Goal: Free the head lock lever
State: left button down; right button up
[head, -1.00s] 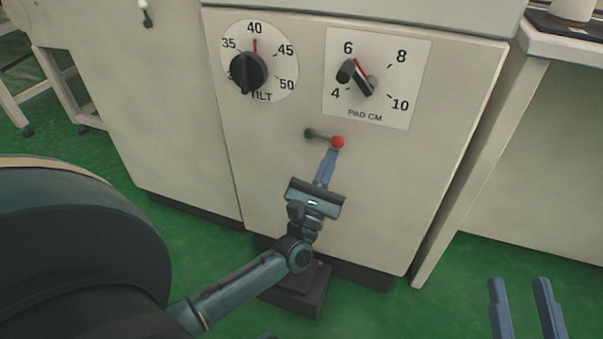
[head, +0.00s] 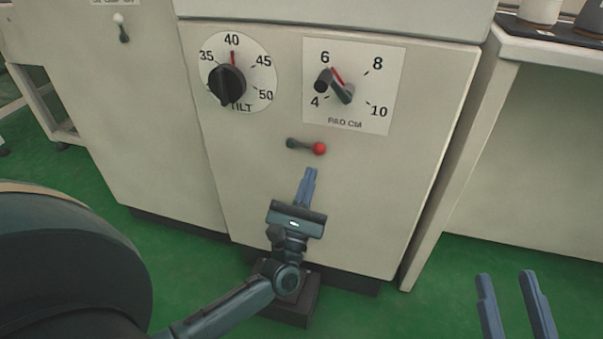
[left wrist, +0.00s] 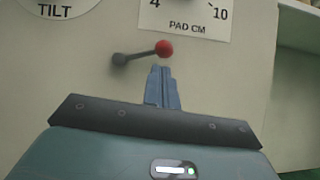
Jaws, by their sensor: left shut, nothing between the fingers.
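The lever with a red ball (head: 319,149) lies nearly level on the white machine's front panel, its dark pivot at the left end. It also shows in the left wrist view (left wrist: 163,48), just beyond my fingertips. My left gripper (head: 310,172) is shut and empty, below the red ball and apart from it in the head view. In the left wrist view my left gripper (left wrist: 161,70) points up toward the ball. My right gripper (head: 510,275) is at the lower right with its fingers apart and nothing between them, far from the lever.
Above the lever are the TILT dial (head: 228,83), with its red mark at 40, and the PAD CM dial (head: 345,92). A small lever with a white knob (head: 119,20) sits on the panel at the upper left. A table (head: 530,55) stands at right. Green floor lies below.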

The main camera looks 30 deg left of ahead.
pick_arm(q)
jog(key=v, duration=0.5)
dwell(0.3)
